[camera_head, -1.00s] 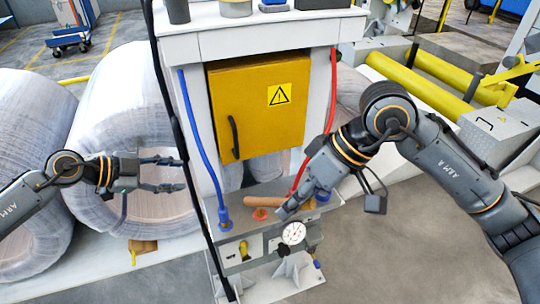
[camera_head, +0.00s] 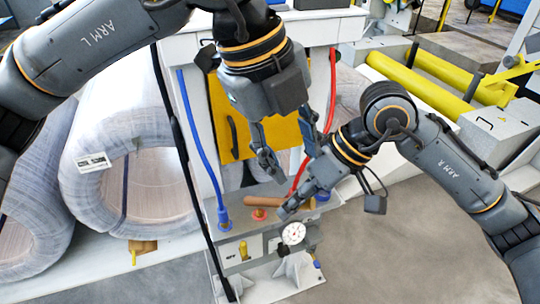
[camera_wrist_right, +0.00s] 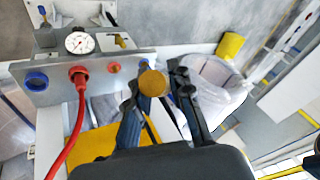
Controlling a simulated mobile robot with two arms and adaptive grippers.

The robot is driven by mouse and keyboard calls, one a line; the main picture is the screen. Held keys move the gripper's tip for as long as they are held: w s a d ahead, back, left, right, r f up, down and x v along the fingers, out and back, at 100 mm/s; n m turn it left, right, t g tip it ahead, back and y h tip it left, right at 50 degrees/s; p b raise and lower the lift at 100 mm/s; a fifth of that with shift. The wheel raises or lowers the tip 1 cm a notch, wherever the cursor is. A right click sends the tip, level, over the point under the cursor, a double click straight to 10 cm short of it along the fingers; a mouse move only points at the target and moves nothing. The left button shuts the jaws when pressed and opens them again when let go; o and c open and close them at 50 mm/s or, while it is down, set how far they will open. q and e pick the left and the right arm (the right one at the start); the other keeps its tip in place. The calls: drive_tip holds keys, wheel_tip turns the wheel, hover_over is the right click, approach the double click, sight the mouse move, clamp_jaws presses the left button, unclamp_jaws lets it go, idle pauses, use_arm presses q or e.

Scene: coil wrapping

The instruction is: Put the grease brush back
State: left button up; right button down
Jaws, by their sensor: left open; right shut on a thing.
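My right gripper (camera_head: 284,211) is shut on a brown wooden handle (camera_head: 262,201), which appears to belong to the grease brush. The handle sticks out to the left, over the grey valve panel. In the right wrist view its round end (camera_wrist_right: 153,82) shows between the two fingers (camera_wrist_right: 161,87). I cannot make out any bristles. My left gripper (camera_head: 289,158) is open and empty, pointing down in front of the yellow cabinet (camera_head: 226,125), just above and close to my right gripper.
The valve panel (camera_head: 240,222) carries a pressure gauge (camera_head: 293,233), a blue hose (camera_head: 200,150) and a red hose (camera_wrist_right: 76,125). Wrapped coils (camera_head: 100,130) stand at the left. A yellow cylinder (camera_wrist_right: 230,46) shows in the right wrist view. The floor at front right is clear.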

use_arm(q)
drive_tip(key=f+n+t+y, duration=0.1)
drive_tip(key=n+y, duration=0.1)
use_arm(e)
drive_tip(key=shift+w+a, duration=0.15)
use_arm(q)
drive_tip(key=n, duration=0.5)
hover_over(276, 202)
drive_tip(key=a, duration=0.1)
drive_tip(key=s+a+x, duration=0.1)
drive_tip(key=x, duration=1.5)
drive_tip(key=shift+w+a+f+y, duration=0.2)
drive_tip(key=shift+w+y, duration=0.05)
drive_tip(key=shift+y, duration=0.05)
clamp_jaws()
use_arm(e)
drive_tip(key=c, duration=1.3)
unclamp_jaws()
drive_tip(key=shift+s, duration=0.2)
drive_tip(key=shift+o, duration=1)
drive_tip(key=shift+w, duration=0.1)
